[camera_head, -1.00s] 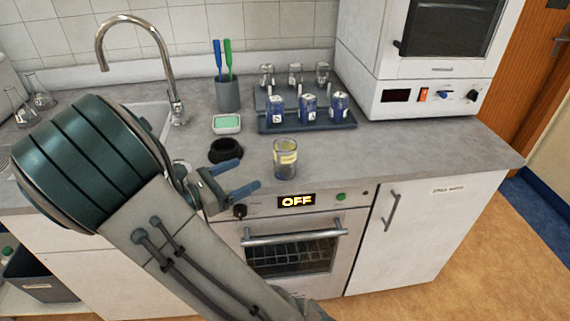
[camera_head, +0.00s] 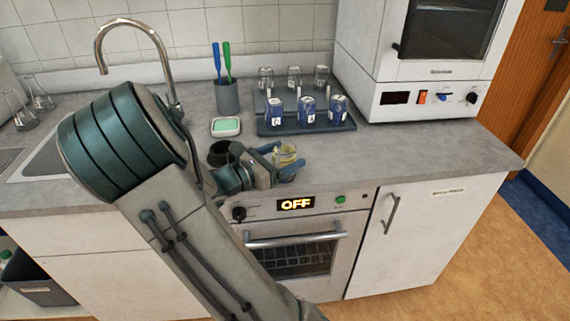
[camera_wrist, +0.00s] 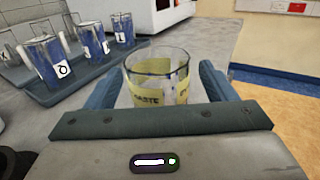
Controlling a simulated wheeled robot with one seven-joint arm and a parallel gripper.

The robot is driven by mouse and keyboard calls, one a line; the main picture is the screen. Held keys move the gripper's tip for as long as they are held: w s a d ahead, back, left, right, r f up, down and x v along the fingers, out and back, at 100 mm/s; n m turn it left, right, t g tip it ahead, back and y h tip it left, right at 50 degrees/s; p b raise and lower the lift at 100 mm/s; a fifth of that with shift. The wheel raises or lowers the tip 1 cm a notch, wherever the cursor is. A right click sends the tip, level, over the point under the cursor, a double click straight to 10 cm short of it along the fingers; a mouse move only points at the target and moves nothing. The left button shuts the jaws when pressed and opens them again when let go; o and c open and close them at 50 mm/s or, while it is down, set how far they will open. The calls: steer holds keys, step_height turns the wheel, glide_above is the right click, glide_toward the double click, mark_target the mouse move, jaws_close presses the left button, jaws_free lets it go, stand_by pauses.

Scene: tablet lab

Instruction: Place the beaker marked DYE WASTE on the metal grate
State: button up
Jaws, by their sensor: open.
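The glass beaker (camera_head: 286,158) with a yellow band stands upright on the grey counter above the oven. In the wrist view a gap shows by the right finger; whether the left finger touches the glass I cannot tell. A metal rack (camera_head: 310,258) shows through the oven window; whether it is the named grate I cannot tell.
The oven (camera_head: 352,225) below is closed and its display reads OFF. A dark tray (camera_head: 345,126) of blue-filled and clear beakers stands behind. A black round holder (camera_head: 217,153) sits left of the beaker. The counter to the right is clear.

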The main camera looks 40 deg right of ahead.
steer(key=shift+d, duration=0.25)
steer(key=c, duration=1.1)
steer(key=shift+r, duration=0.15)
steer(key=shift+c, duration=0.2)
